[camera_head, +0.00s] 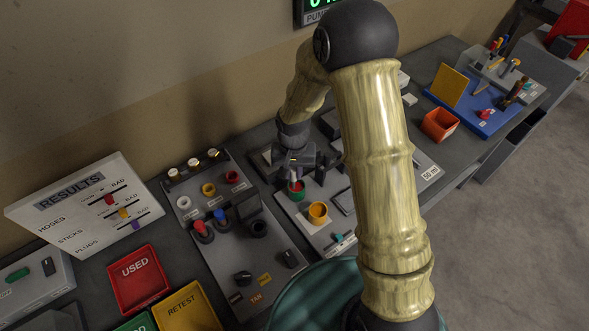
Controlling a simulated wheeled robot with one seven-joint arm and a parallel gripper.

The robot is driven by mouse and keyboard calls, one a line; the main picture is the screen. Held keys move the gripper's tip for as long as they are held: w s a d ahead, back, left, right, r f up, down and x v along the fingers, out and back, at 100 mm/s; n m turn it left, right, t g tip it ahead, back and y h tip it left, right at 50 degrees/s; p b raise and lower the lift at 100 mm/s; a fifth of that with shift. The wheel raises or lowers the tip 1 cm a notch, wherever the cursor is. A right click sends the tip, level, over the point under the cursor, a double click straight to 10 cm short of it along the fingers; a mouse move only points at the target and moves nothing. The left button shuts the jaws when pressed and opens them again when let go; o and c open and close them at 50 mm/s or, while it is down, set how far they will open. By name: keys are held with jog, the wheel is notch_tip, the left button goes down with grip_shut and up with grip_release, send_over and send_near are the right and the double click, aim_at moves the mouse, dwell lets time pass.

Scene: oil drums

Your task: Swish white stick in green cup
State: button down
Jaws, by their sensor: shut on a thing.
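My gripper (295,172) points down over the green cup (297,195) and is shut on a thin pale stick (294,181). The stick hangs between the fingers, and its lower end reaches the mouth of the green cup, where some red shows. I cannot tell how deep the tip goes. A yellow-orange cup (317,212) stands just right of and nearer than the green cup, on the same grey panel.
A panel with red and blue knobs and a black socket (258,228) lies to the left. Further left are the red USED tray (138,278), the yellow RETEST tray (186,312) and the RESULTS board (85,208). An orange box (440,124) stands right of my arm, which hides part of the bench.

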jog(key=shift+s+d, duration=0.1)
jog(key=shift+s, duration=0.1)
dwell(0.3)
jog(key=shift+s+d, duration=0.15)
jog(key=shift+s, duration=0.1)
jog(key=shift+d, duration=0.15)
jog(key=shift+d, duration=0.3)
jog(key=shift+w+d, duration=0.1)
jog(key=shift+w, duration=0.1)
dwell(0.4)
jog(key=shift+w+d, duration=0.1)
jog(key=shift+w, duration=0.15)
dwell(0.4)
jog(key=shift+a, duration=0.45)
